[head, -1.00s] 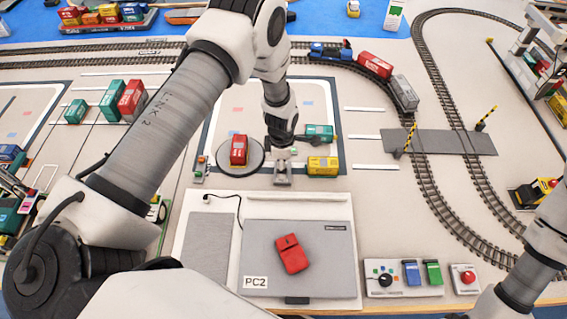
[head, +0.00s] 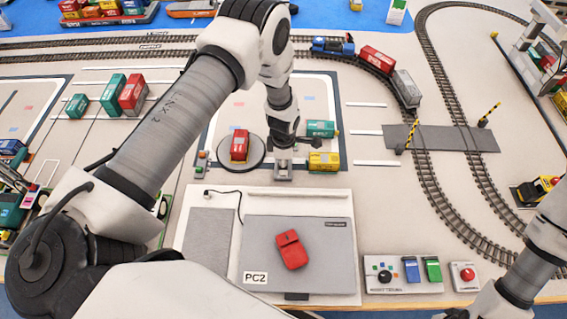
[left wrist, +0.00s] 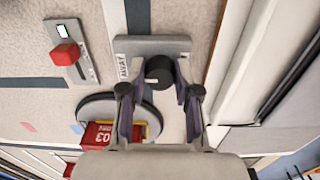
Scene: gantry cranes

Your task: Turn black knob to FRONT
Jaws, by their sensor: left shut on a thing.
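The black knob (left wrist: 160,70) stands on a small grey plate (left wrist: 176,46) in the left wrist view. The plate has a label reading AWAY at its left end, and a pale mark shows on the knob's lower left side. My left gripper (left wrist: 159,98) has one finger on each side of the knob and is shut on it. In the head view my left gripper (head: 283,149) is over the plate (head: 283,174) and hides the knob. My right gripper is out of view; only my right arm shows at the right edge.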

